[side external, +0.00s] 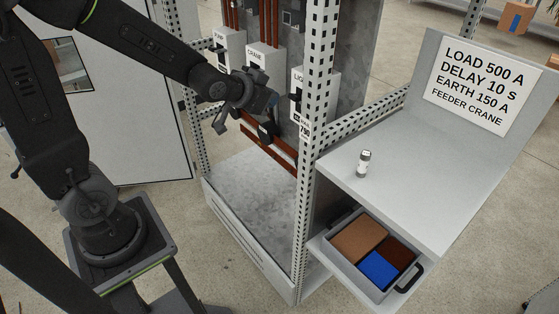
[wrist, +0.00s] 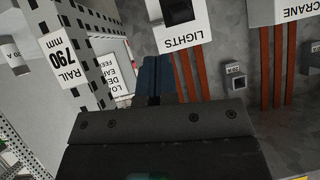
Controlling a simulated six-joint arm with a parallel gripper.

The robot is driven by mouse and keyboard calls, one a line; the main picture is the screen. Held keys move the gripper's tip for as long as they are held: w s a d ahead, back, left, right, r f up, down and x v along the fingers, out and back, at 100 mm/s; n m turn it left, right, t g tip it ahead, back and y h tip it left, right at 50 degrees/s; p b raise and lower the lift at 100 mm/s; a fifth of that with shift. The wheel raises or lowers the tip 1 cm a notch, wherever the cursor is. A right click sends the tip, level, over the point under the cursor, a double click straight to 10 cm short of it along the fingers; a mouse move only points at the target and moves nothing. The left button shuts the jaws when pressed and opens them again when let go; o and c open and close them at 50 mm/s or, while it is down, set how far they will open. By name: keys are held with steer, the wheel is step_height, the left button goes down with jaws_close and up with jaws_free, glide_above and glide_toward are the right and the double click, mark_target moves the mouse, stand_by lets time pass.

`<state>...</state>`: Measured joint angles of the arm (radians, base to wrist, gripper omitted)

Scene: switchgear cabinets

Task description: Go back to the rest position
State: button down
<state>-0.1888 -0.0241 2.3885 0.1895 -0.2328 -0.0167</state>
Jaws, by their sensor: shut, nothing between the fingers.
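My gripper (side external: 272,101) is in front of the open cabinet, near the lower part of the CRANE box (side external: 265,62) and left of the LIGHTS box (side external: 312,92). In the wrist view its blue-grey fingers (wrist: 155,76) are together, with nothing seen between them. The upside-down LIGHTS box (wrist: 180,22) is close beyond the fingers there, and the CRANE box (wrist: 296,12) is at the top right. Whether the fingers touch anything cannot be told.
A perforated post (side external: 314,130) and a cross rail (side external: 375,115) stand right of my gripper. The grey bench (side external: 420,185) holds a small cylinder (side external: 364,163). An open drawer (side external: 338,246) with coloured pieces sticks out below. A sign (side external: 484,85) stands behind. The cabinet floor (side external: 250,190) is clear.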

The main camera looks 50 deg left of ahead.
steer(key=s+d+r+g, duration=0.3)
steer(key=s, duration=0.7)
steer(key=s+d+r+g+h, duration=0.1)
steer(key=s+d+r+g, duration=0.1)
steer(key=s, duration=0.8)
steer(key=shift+s+d+r+g+h, duration=0.15)
steer(key=shift+d+r+g+h, duration=0.25)
steer(key=shift+d, duration=0.6)
